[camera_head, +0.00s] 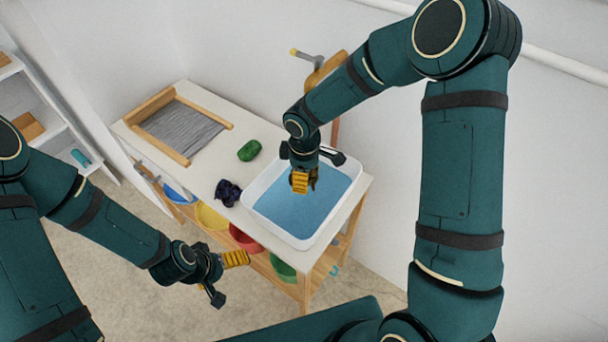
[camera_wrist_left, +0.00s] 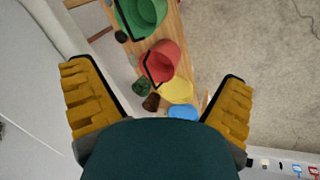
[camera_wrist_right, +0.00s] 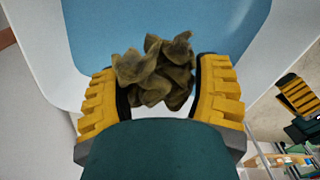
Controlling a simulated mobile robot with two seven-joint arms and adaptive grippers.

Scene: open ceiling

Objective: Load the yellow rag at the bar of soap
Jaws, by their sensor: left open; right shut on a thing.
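A crumpled olive-yellow rag (camera_wrist_right: 158,72) shows in the right wrist view. My right gripper (camera_wrist_right: 160,90) is shut on it, one finger on each side. In the head view, my right gripper (camera_head: 304,181) is above a white basin (camera_head: 274,231) of blue liquid, and the rag is mostly hidden there. A green lump (camera_head: 249,150) lies on the table left of the basin; I cannot tell whether it is the bar of soap. My left gripper (camera_head: 230,278) is open and empty in front of the table, and its spread fingers show in the left wrist view (camera_wrist_left: 158,100).
A dark purple crumpled cloth (camera_head: 228,193) lies against the basin's left side. A wooden frame with grey mesh (camera_head: 181,128) lies on the table's far left. Blue, yellow, red (camera_head: 244,238) and green buckets stand on the lower shelf. White tabletop is bare between frame and cloths.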

